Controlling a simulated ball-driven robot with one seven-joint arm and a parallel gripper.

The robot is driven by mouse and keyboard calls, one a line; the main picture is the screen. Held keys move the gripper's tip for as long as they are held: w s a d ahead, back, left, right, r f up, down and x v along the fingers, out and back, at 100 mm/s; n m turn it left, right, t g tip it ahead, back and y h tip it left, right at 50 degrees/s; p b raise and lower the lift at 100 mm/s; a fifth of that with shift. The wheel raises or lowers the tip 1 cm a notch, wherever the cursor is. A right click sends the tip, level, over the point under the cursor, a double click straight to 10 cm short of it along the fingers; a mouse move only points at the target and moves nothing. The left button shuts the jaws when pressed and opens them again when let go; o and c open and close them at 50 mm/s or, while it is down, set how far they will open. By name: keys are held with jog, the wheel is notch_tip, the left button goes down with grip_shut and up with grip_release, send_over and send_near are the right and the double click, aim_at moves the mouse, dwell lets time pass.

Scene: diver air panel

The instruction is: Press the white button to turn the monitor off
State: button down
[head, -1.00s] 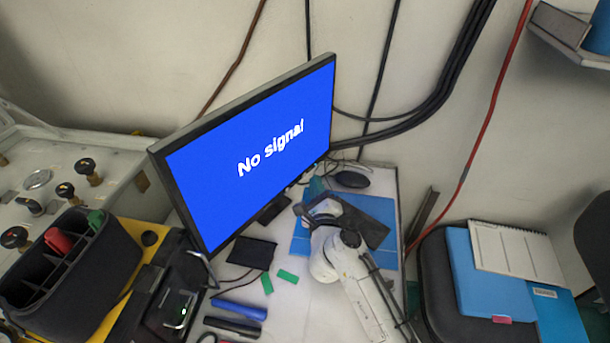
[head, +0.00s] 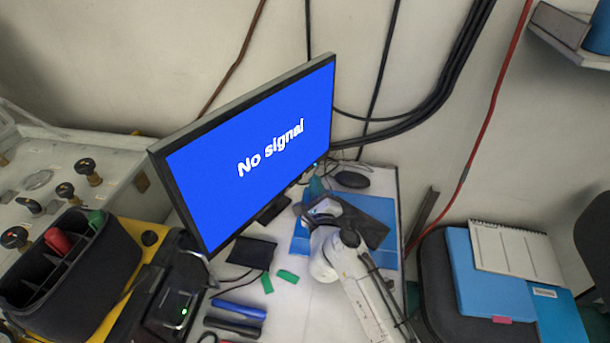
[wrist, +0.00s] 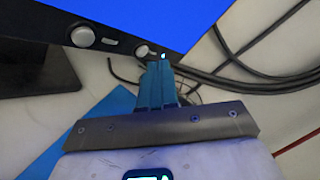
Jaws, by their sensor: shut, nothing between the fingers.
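The monitor (head: 250,150) is on, its blue screen reading "No signal". In the wrist view, its dark lower edge (wrist: 60,28) carries a large round pale button (wrist: 82,36), a small pale oblong one (wrist: 110,42) and a round whitish one (wrist: 143,50) at the right. A small light (wrist: 163,56) glows beside the last. My gripper (wrist: 157,68) has its teal fingers together, empty, with the tips close below and right of the rightmost round button. I cannot tell whether they touch. In the head view, my gripper (head: 317,183) is near the screen's lower right corner.
A mouse (head: 351,179) lies behind my gripper, and a blue sheet (head: 300,238) lies under it. Black cables (wrist: 240,80) run close to the fingertips on the right. A dark pad (head: 252,252), green pieces (head: 288,276) and pens (head: 238,309) lie in front of the monitor.

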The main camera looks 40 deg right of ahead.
jog(key=shift+w, duration=0.15)
jog(key=shift+w+a, duration=0.1)
jog(key=shift+w, duration=0.1)
jog(key=shift+w+a, duration=0.15)
jog(key=shift+w, duration=0.2)
dwell(0.6)
jog(key=shift+s, duration=0.15)
jog(key=shift+s+d+p, duration=0.25)
jog(key=shift+s+p, duration=0.15)
jog(key=shift+s, duration=0.2)
jog(key=shift+s+d+p, duration=0.25)
jog(key=shift+s, duration=0.55)
jog(key=shift+s+d+p, duration=0.25)
jog(key=shift+s, duration=0.55)
jog(key=shift+s+d+p, duration=0.25)
jog(key=shift+s, duration=0.55)
